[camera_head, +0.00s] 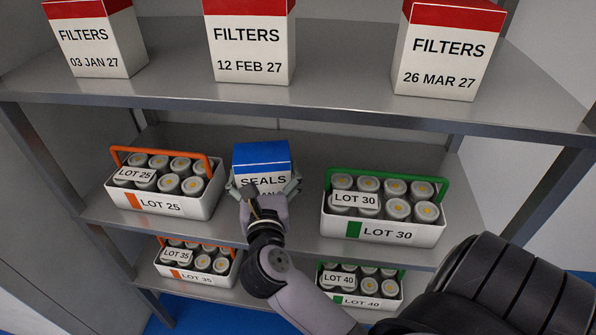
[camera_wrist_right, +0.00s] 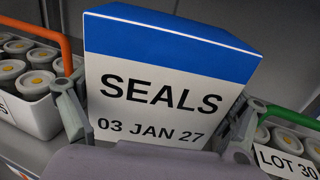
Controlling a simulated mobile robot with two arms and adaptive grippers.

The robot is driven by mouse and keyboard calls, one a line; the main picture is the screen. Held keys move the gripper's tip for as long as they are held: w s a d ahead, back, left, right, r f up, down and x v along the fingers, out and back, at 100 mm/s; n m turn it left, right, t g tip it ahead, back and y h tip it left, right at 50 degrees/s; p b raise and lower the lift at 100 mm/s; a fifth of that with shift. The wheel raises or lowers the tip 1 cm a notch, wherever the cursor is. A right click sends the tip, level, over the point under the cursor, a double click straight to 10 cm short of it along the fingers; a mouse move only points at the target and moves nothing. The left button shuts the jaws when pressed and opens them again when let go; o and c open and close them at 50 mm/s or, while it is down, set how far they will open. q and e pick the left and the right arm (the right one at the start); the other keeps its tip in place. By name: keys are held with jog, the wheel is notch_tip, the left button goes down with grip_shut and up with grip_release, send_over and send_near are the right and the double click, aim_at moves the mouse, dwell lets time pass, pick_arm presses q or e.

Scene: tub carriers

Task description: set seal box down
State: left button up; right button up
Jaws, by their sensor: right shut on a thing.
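The seal box (camera_head: 262,155) is white with a blue top and stands on the middle shelf's level, between two tub carriers. In the right wrist view the seal box (camera_wrist_right: 165,85) reads "SEALS 03 JAN 27" and looks slightly tilted in the picture. My right gripper (camera_head: 264,188) is shut on the seal box, with one finger on each side of it. Its fingers also show in the right wrist view (camera_wrist_right: 155,125). The box's underside is hidden behind my gripper, so I cannot tell whether it touches the shelf. My left gripper is not in view.
The middle shelf (camera_head: 285,235) holds an orange-handled LOT 25 carrier (camera_head: 170,206) on the left and a green-handled LOT 30 carrier (camera_head: 385,233) on the right. LOT 35 (camera_head: 195,279) and LOT 40 (camera_head: 360,301) carriers stand below. Several FILTERS boxes (camera_head: 250,50) stand above.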

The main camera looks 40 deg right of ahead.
jog(key=w+d+m+g+h+b, duration=0.2)
jog(key=b, duration=0.1)
jog(key=shift+w+d+f+g+h, duration=0.3)
jog(key=shift+d+h, duration=0.05)
jog(key=shift+h, duration=0.05)
jog(key=shift+m+g+h, duration=0.4)
jog(key=shift+m, duration=0.2)
jog(key=shift+w+d+f+b, duration=0.1)
jog(key=shift+d+f+b, duration=0.05)
jog(key=shift+f, duration=1.5)
jog(key=shift+w+d+f+b, duration=0.1)
jog(key=shift+d+f, duration=0.1)
jog(key=shift+f, duration=1.4)
jog(key=shift+w+d+f+b, duration=0.1)
jog(key=shift+d+f+b, duration=0.05)
jog(key=shift+f, duration=1.5)
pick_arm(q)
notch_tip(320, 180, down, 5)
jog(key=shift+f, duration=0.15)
pick_arm(e)
jog(key=shift+s, duration=0.1)
jog(key=shift+f, duration=0.2)
jog(key=o, duration=1.2)
jog(key=shift+c, duration=0.2)
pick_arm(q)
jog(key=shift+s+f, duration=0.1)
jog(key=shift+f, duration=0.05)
